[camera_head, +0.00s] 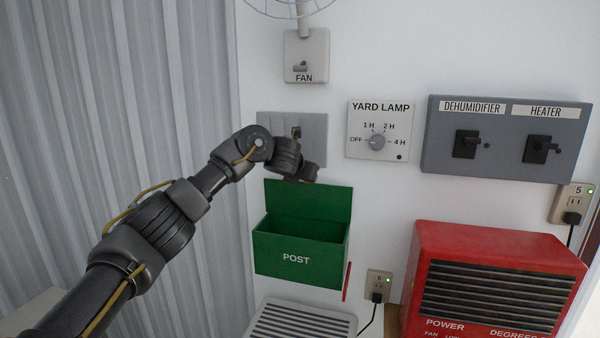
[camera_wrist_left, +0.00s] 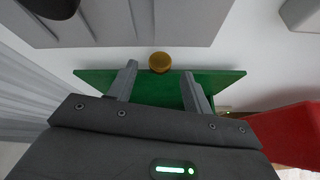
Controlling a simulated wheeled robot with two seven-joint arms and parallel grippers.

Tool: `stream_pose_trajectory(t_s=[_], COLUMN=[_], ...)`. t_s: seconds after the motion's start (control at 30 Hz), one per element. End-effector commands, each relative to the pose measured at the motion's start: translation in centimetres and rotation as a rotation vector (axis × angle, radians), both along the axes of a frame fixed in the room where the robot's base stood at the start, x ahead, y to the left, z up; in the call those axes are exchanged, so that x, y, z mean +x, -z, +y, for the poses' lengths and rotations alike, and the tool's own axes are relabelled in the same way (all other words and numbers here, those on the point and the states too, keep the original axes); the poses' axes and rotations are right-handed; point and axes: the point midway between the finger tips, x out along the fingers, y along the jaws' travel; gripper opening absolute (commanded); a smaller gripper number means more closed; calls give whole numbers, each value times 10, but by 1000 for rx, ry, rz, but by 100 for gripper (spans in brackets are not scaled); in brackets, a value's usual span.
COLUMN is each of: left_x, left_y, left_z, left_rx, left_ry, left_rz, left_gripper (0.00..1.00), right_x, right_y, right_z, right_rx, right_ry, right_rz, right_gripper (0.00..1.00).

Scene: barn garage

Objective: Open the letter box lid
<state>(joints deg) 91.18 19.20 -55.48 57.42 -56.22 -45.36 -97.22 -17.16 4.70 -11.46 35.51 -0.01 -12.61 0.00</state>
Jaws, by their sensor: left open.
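The green letter box (camera_head: 298,256), marked POST, hangs on the white wall below my left arm. Its green lid (camera_head: 310,199) stands raised against the wall, and the box's mouth shows open. In the left wrist view the lid (camera_wrist_left: 228,82) is a green panel with a round brass knob (camera_wrist_left: 160,62) at its edge. My left gripper (camera_wrist_left: 160,76) is open, its two fingers apart on either side of the knob and not visibly touching it. In the head view my wrist is just above the lid and the fingers are hard to make out. My right gripper is not in view.
A grey switch panel (camera_head: 314,130) is right behind my left wrist. The yard lamp dial (camera_head: 377,142) and a dark grey switch box (camera_head: 505,172) are to the right. A red heater (camera_head: 480,232) stands lower right, and a pale vented unit (camera_head: 300,322) is below the box.

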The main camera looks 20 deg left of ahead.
Motion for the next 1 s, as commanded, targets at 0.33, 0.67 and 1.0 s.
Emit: stream_pose_trajectory(t_s=[0.33, 0.67, 1.0], left_x=[-52, -87, -94], left_y=[-26, -54, -53], left_z=[1, 3, 3], left_rx=[0, 2, 0], left_ry=[2, 0, -4], left_rz=[-10, -13, -3], left_gripper=[50, 50, 50], right_x=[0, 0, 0], right_y=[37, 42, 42], right_z=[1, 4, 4], right_rx=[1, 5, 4], right_ry=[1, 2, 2], right_rz=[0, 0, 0], right_gripper=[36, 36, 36])
